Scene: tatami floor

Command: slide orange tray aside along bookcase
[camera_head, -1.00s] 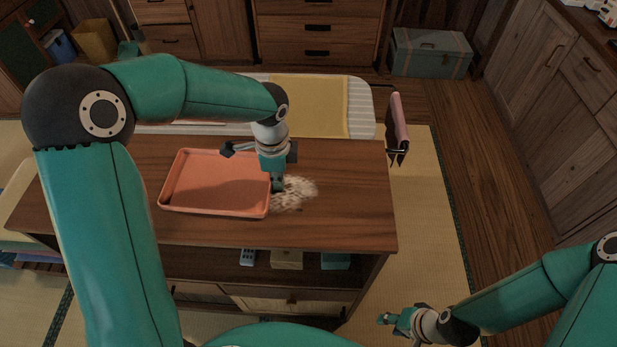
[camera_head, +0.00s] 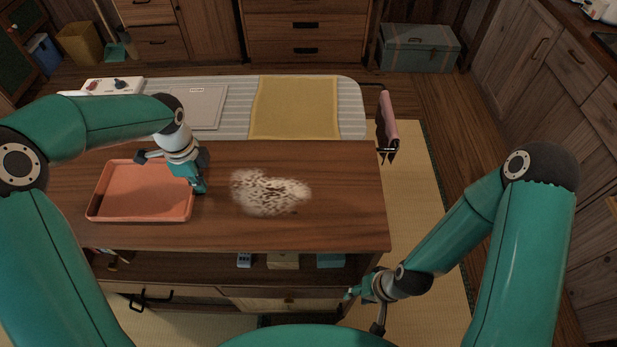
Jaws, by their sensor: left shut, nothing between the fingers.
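The orange tray (camera_head: 140,197) lies flat on the left part of the bookcase's wooden top (camera_head: 335,220). My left gripper (camera_head: 203,188) is shut and empty, pointing down beside the tray's right edge. It appears to touch the tray's rim, though contact is hard to tell. A pale, speckled patch (camera_head: 270,192) lies on the top to the right of the gripper. My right gripper (camera_head: 358,291) is low in front of the bookcase's right front corner, away from the tray. Its fingers are too small to tell open from shut.
Behind the bookcase is a striped surface with a yellow cloth (camera_head: 295,107) and a pale board (camera_head: 203,107). A pink cloth (camera_head: 387,127) hangs on a rail at right. The shelf below holds small boxes (camera_head: 283,261). The top's right part is clear.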

